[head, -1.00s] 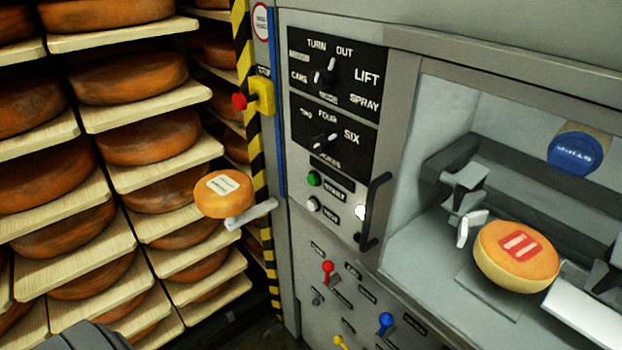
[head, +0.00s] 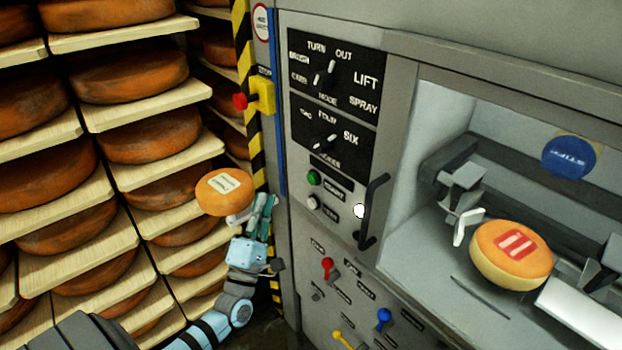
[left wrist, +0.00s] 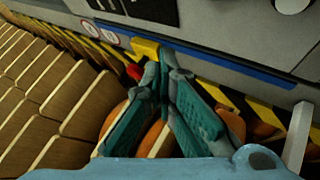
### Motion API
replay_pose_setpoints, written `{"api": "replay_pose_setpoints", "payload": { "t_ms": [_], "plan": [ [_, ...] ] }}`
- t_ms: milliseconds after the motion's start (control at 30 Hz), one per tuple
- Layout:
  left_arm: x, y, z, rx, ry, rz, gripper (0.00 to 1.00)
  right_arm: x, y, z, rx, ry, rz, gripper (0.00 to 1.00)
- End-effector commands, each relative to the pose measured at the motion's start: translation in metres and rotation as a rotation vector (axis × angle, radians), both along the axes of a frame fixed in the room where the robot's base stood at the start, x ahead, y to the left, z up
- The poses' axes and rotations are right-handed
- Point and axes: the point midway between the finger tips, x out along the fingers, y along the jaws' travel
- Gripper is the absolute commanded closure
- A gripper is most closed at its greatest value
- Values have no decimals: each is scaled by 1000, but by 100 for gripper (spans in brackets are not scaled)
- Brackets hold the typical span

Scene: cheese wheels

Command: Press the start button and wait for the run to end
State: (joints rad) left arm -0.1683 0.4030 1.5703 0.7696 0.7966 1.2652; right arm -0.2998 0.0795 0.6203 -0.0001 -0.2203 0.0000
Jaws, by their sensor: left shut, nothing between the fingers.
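The machine's control panel (head: 335,95) shows in the head view, with two black dial plates. Below them is a round green button (head: 313,178) with a small blurred label, possibly the start button. A round white button (head: 312,202) sits just under it. My left gripper (head: 266,203) is shut and empty, fingers pointing up, left of and a little below these buttons and apart from them. In the left wrist view its closed fingers (left wrist: 168,62) point toward the striped post and panel edge. My right gripper is not in view.
A red stop knob on a yellow box (head: 262,97) is on the striped post. A white-labelled cheese (head: 224,192) sits beside my gripper. A black handle (head: 374,210) juts out right of the buttons. A red-marked cheese (head: 511,255) lies in the open chamber. Loaded shelves (head: 150,170) fill the left.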

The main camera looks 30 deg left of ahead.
Motion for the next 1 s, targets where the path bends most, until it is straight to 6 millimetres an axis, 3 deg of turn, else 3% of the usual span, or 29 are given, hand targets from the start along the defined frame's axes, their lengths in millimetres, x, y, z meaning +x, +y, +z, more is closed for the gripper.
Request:
{"api": "replay_pose_setpoints", "payload": {
  "t_ms": [367,800,1000],
  "plan": [
    [9,-3,-2,4,3,2,100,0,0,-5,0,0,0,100],
    [67,-20,-5,4,4,2,100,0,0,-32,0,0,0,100],
    [82,-25,-3,4,5,2,100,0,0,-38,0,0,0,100]
  ]
}}
